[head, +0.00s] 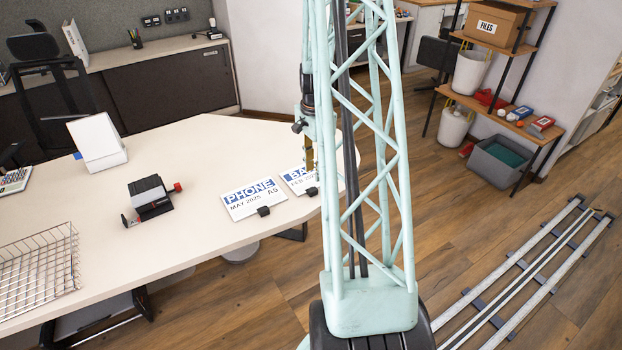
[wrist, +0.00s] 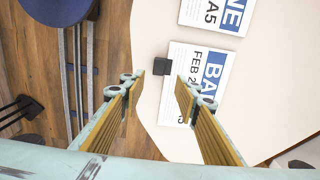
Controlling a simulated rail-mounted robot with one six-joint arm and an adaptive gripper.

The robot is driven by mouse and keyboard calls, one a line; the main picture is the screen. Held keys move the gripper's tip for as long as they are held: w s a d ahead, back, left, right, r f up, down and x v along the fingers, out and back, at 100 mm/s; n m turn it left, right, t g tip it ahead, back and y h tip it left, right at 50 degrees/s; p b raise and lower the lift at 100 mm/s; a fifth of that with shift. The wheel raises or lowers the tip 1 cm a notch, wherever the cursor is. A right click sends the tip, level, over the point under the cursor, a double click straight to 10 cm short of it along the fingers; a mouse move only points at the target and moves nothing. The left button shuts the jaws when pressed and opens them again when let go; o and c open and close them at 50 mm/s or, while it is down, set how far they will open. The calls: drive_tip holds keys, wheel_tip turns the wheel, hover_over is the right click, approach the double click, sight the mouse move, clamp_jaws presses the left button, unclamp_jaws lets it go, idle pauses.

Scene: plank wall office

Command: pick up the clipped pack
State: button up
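Two white packs with blue headings lie flat on the cream table, each with a black clip on an edge. The "PHONE MAY 2025 A5" pack (head: 250,203) has its clip (head: 263,211) facing the near side; part of this pack shows in the wrist view (wrist: 208,14). The "BA… FEB" pack (head: 297,184) is to its right, partly hidden by my mast; its clip (head: 312,191) also shows in the wrist view (wrist: 161,67). My gripper (wrist: 160,84) is open and empty above the "BA…" pack (wrist: 210,62), with this clip showing between its fingers. Its fingers partly cover the pack.
The table (head: 195,228) has bare room left of the packs. A black device with a red knob (head: 151,197), a white box-like stand (head: 97,143) and a wire basket (head: 40,272) stand farther left. The table edge lies close to the clips.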

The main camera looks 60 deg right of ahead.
drive_tip(key=shift+f, duration=1.4)
drive_tip(key=shift+s+a+f+b, duration=0.15)
drive_tip(key=shift+f+b, duration=0.65)
drive_tip(key=shift+f, duration=1.8)
clamp_jaws()
